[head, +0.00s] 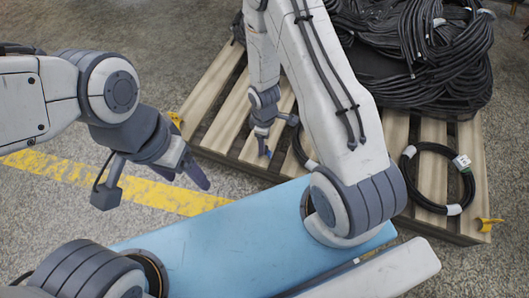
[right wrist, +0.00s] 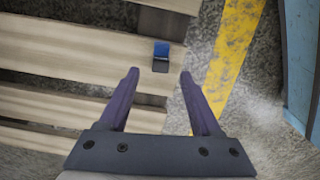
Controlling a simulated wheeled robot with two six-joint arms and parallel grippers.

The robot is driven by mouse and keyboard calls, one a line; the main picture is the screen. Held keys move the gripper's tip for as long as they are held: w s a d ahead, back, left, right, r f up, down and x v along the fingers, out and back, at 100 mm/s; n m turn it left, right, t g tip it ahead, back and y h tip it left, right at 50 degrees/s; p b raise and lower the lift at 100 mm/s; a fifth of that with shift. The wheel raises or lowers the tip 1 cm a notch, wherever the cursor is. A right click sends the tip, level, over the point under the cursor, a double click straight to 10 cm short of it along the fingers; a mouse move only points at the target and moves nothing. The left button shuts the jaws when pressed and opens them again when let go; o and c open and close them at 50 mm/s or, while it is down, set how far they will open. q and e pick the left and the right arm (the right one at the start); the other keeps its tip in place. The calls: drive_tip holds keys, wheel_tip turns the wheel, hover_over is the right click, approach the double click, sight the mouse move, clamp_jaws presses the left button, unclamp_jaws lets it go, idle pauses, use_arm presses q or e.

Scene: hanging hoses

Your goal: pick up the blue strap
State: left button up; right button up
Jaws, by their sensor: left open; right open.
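The blue strap (right wrist: 161,50) is a small blue piece with a dark lower part. It lies at the edge of the wooden pallet in the right wrist view, just beyond and between my fingertips. In the head view a small bit of blue strap (head: 267,153) shows just below my right gripper (head: 262,133). My right gripper, also in the right wrist view (right wrist: 159,75), is open and empty, its fingers apart on either side of the strap's line. My left gripper (head: 184,178) is open and empty over the floor, left of the pallet and away from the strap.
The slatted wooden pallet (head: 222,88) carries a large pile of black hoses (head: 410,50) and a loose black coil (head: 421,150) with white bands. Yellow tags (head: 490,224) sit at pallet corners. A yellow line (head: 110,183) crosses the concrete floor, which is clear at left.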

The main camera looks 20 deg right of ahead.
wheel_tip(320, 180, down, 5)
drive_tip(key=b, duration=0.4)
drive_tip(key=shift+d+r, duration=0.15)
drive_tip(key=shift+r, duration=0.1)
clamp_jaws()
drive_tip(key=shift+r+p, duration=0.9)
drive_tip(key=shift+r, duration=0.05)
drive_tip(key=r+p, duration=0.3)
drive_tip(key=shift+d+r, duration=0.15)
drive_tip(key=shift+d, duration=0.05)
drive_tip(key=d+r+p, duration=0.5)
drive_tip(key=d+p, duration=0.6)
drive_tip(key=shift+w+r, duration=0.4)
